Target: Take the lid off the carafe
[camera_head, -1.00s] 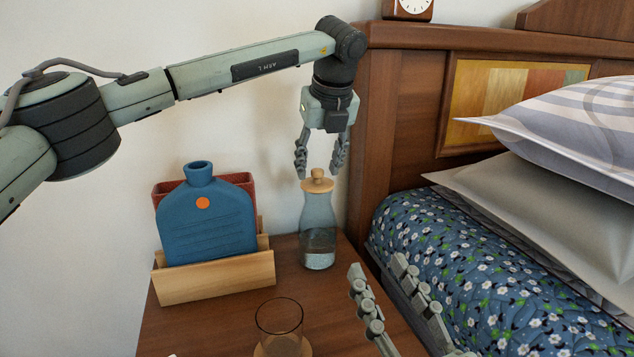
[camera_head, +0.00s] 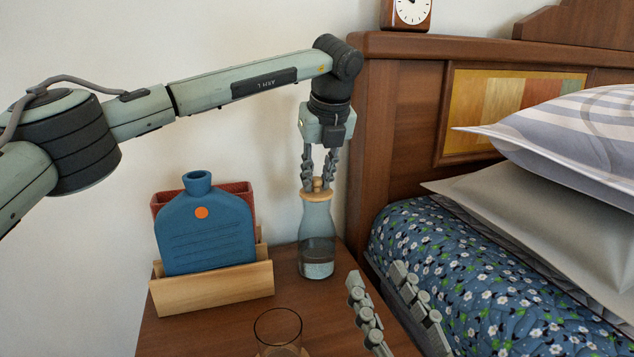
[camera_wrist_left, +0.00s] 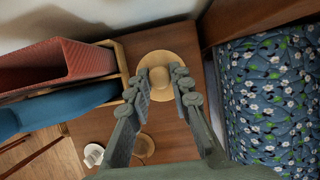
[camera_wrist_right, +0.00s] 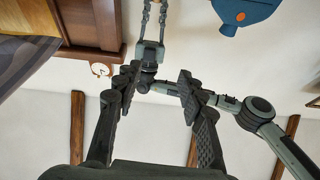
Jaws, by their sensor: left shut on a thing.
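The glass carafe (camera_head: 317,231) stands upright on the bedside table, with some clear liquid in its lower part. Its wooden lid (camera_head: 313,195) with a round knob sits on the mouth. My left gripper (camera_head: 319,185) is above the carafe, pointing down, with its fingers shut on the lid's knob. In the left wrist view the lid (camera_wrist_left: 166,62) lies between the fingertips (camera_wrist_left: 161,80). My right gripper (camera_head: 383,290) is low in front of the bed, with its fingers apart and nothing between them; the right wrist view shows the same gap (camera_wrist_right: 157,80).
A wooden holder (camera_head: 212,289) with a blue bottle-shaped item (camera_head: 206,228) and a red item stands left of the carafe. A drinking glass (camera_head: 278,333) is at the table's front. The headboard (camera_head: 402,130) and bed (camera_head: 480,260) are close on the right.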

